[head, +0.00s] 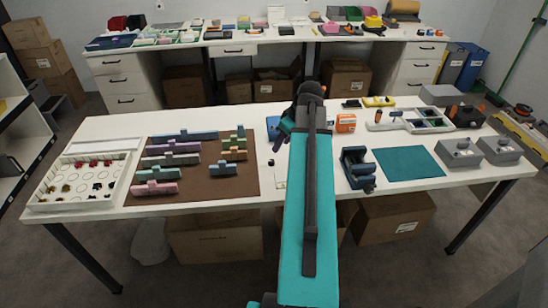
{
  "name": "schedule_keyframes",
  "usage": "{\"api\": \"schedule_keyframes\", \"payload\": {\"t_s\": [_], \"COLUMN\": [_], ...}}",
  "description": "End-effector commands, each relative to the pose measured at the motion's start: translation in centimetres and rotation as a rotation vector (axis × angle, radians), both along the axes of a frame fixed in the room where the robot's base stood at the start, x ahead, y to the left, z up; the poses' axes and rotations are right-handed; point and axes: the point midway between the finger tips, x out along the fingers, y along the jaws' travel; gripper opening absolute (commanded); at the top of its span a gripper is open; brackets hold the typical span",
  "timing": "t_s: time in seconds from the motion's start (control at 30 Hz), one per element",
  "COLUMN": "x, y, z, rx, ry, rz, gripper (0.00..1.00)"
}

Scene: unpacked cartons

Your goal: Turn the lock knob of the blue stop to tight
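I cannot tell for certain which thing is the blue stop, and no lock knob can be made out. A dark blue fixture (357,170) stands right of my arm. My teal and dark arm reaches over the middle of the table.
A white tray (48,206) with small parts is at the left. A teal mat (408,162), grey boxes (461,153) and an orange-and-white box (345,123) are to the right. Cartons (215,232) stand under the white table (130,124). A second loaded bench (260,42) is behind.

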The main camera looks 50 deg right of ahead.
Motion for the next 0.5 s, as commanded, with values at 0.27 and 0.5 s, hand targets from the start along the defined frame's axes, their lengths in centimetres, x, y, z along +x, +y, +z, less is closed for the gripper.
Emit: {"api": "schedule_keyframes", "payload": {"t_s": [0.27, 0.5], "x": [1.1, 2.1], "y": [0.2, 0.2], "z": [-2.6, -4.8], "rx": [0.001, 0.001], "ry": [0.001, 0.001], "rz": [0.002, 0.002], "gripper": [0.4, 0.4]}}
